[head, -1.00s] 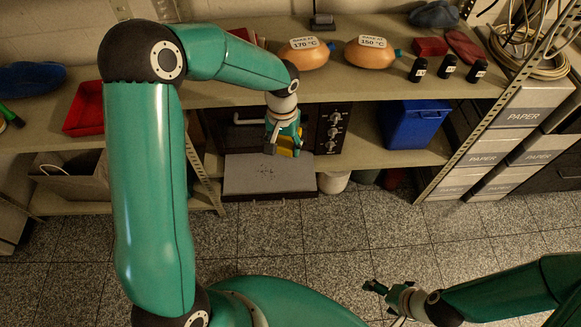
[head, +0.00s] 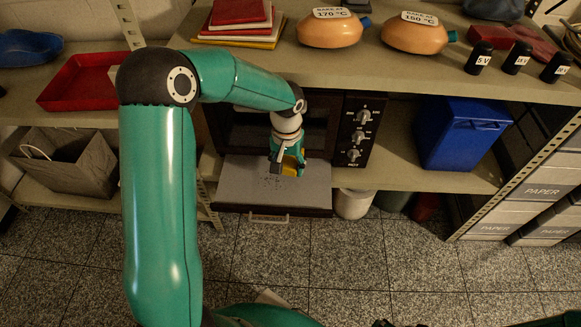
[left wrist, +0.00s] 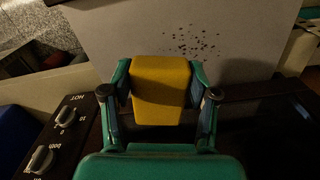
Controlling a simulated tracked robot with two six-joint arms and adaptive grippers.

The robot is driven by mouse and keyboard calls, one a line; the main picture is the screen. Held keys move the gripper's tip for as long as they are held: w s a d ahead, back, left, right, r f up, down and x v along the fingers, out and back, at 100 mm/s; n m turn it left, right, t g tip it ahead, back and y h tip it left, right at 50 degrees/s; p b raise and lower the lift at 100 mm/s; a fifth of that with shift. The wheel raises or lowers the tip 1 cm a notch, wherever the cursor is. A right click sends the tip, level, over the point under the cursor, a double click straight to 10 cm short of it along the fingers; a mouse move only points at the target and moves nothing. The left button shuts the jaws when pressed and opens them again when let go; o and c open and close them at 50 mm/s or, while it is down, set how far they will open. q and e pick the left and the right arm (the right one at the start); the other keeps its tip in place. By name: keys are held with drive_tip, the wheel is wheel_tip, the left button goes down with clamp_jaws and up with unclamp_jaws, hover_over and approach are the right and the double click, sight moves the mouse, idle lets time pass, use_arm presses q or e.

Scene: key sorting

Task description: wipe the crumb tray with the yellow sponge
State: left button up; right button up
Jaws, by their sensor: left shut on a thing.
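The crumb tray (head: 235,190) is a flat grey plate sticking out from under the oven. Dark crumbs (head: 273,183) lie near its middle. They also show in the left wrist view (left wrist: 192,42), ahead of the sponge and to its right. My left gripper (head: 287,160) is over the back of the tray, beside the crumbs. It is shut on the yellow sponge (left wrist: 160,88), which also shows in the head view (head: 289,169). I cannot tell whether the sponge touches the tray. Only a sliver of my right gripper (head: 383,323) shows at the bottom edge; its jaws are hidden.
The oven's knob panel (head: 356,135) stands just right of the left gripper. A shelf above holds two orange labelled shapes (head: 330,28). A blue bin (head: 462,133) is on the lower shelf at right.

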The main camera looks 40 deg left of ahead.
sight(253, 185)
use_arm(q)
drive_tip(key=shift+w+d+f+b, duration=0.1)
drive_tip(key=shift+f+b, duration=1.95)
drive_tip(key=shift+f, duration=0.85)
drive_tip(key=shift+f+b, duration=0.75)
drive_tip(key=shift+f, duration=0.2)
drive_tip(key=shift+s+a+r, duration=0.1)
drive_tip(key=shift+s+a, duration=0.25)
drive_tip(key=shift+a, duration=0.2)
drive_tip(key=shift+s+a+r, duration=0.1)
drive_tip(key=shift+s+a, duration=0.25)
drive_tip(key=shift+a, duration=0.2)
drive_tip(key=shift+s+a+f, duration=0.1)
drive_tip(key=shift+s+a, duration=0.55)
drive_tip(key=shift+a, duration=0.35)
drive_tip(key=shift+s+a+f, duration=0.1)
drive_tip(key=shift+s+a, duration=0.5)
drive_tip(key=shift+a, duration=0.35)
drive_tip(key=shift+s+a+p, duration=0.15)
drive_tip(key=shift+s+a, duration=0.35)
drive_tip(key=shift+a, duration=0.25)
drive_tip(key=shift+s+a+p, duration=0.15)
drive_tip(key=shift+s+a, duration=0.3)
drive_tip(key=shift+a, duration=0.3)
drive_tip(key=shift+w+d, duration=0.1)
